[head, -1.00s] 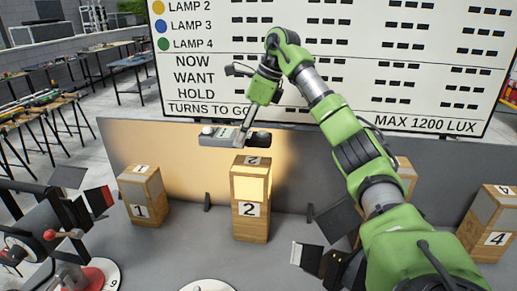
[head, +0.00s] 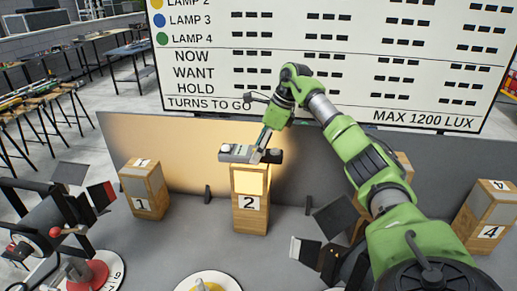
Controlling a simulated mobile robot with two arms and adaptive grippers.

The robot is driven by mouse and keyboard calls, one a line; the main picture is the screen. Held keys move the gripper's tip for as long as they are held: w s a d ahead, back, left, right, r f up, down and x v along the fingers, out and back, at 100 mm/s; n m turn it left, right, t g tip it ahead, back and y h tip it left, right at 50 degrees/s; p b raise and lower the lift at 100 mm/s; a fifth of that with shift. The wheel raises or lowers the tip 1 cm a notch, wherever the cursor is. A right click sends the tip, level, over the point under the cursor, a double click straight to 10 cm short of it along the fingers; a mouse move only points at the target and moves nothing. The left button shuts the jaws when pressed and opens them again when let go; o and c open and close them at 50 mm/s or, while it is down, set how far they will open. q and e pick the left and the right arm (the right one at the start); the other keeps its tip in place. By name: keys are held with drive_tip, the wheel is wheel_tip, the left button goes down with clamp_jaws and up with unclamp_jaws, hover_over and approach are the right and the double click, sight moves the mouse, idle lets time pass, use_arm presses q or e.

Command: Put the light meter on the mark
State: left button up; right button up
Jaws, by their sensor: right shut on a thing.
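The light meter (head: 236,153) is a flat grey bar with a white dome at its left end and a dark right end. My right gripper (head: 261,152) is shut on it near its right part. The meter is at the top of the wooden block marked 2 (head: 250,215), covering its upper face and any mark there. I cannot tell whether it rests on the block or hovers just above it. The front of block 2 has a brightly lit panel. My left gripper is not in view.
Block 1 (head: 146,206) stands left and block 4 (head: 489,236) right; another block is partly hidden behind my right arm. Lamps with dark flaps stand at the front left (head: 45,225) and front middle (head: 312,252). A grey panel and a large display board (head: 330,70) stand behind.

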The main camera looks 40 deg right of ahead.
drive_tip(key=o, duration=1.3)
drive_tip(key=shift+f, duration=0.1)
drive_tip(key=shift+o, duration=0.2)
drive_tip(key=b+v, duration=0.1)
drive_tip(key=v, duration=1.1)
drive_tip(key=shift+b, duration=0.4)
